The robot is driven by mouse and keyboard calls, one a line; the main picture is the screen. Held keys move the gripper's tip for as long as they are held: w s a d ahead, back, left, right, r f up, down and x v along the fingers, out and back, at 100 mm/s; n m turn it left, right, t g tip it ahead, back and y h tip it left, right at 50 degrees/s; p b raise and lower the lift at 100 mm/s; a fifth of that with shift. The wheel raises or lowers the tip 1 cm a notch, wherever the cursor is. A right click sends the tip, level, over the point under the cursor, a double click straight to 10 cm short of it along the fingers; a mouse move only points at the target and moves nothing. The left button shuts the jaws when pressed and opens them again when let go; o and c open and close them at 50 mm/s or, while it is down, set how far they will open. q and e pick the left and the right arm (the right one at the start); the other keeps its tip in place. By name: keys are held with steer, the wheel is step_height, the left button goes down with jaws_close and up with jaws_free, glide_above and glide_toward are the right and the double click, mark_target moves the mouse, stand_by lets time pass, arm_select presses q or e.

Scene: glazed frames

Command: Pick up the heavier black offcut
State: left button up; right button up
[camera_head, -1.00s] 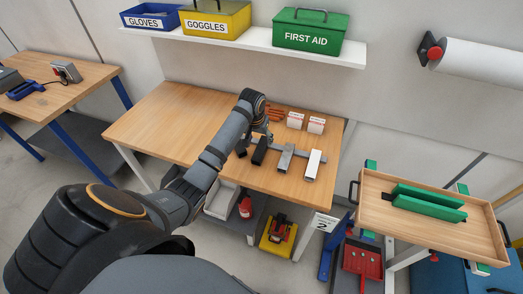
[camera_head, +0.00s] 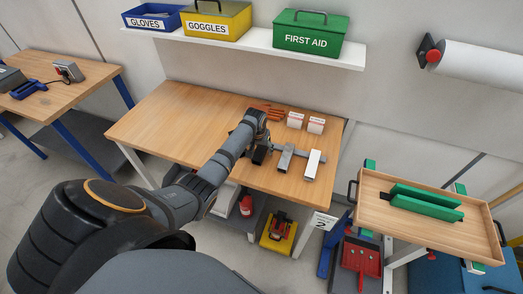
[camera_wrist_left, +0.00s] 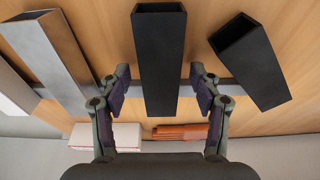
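Two black offcuts lie on the wooden bench. One black offcut (camera_head: 259,156) shows just right of my left arm; it is the middle piece (camera_wrist_left: 160,55) in the left wrist view. The other black offcut (camera_wrist_left: 250,62) lies slanted to its right there; my arm mostly hides it in the head view. My left gripper (camera_wrist_left: 160,88) is open, with one finger on each side of the middle black offcut and visible gaps. Whether either finger touches it is not clear; none grips it. Which offcut is heavier cannot be seen. My right gripper is out of view.
A grey offcut (camera_head: 284,158) and a silver-white one (camera_head: 313,165) lie to the right, across a grey strip. Small white boxes (camera_head: 316,125) and reddish-brown pieces (camera_head: 268,111) stand behind. A wooden tray (camera_head: 429,226) with green pieces is at right. The bench's left half is clear.

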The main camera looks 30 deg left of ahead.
arm_select(q)
jaws_close()
steer(key=shift+r, duration=0.1)
steer(key=shift+w+r, duration=0.1)
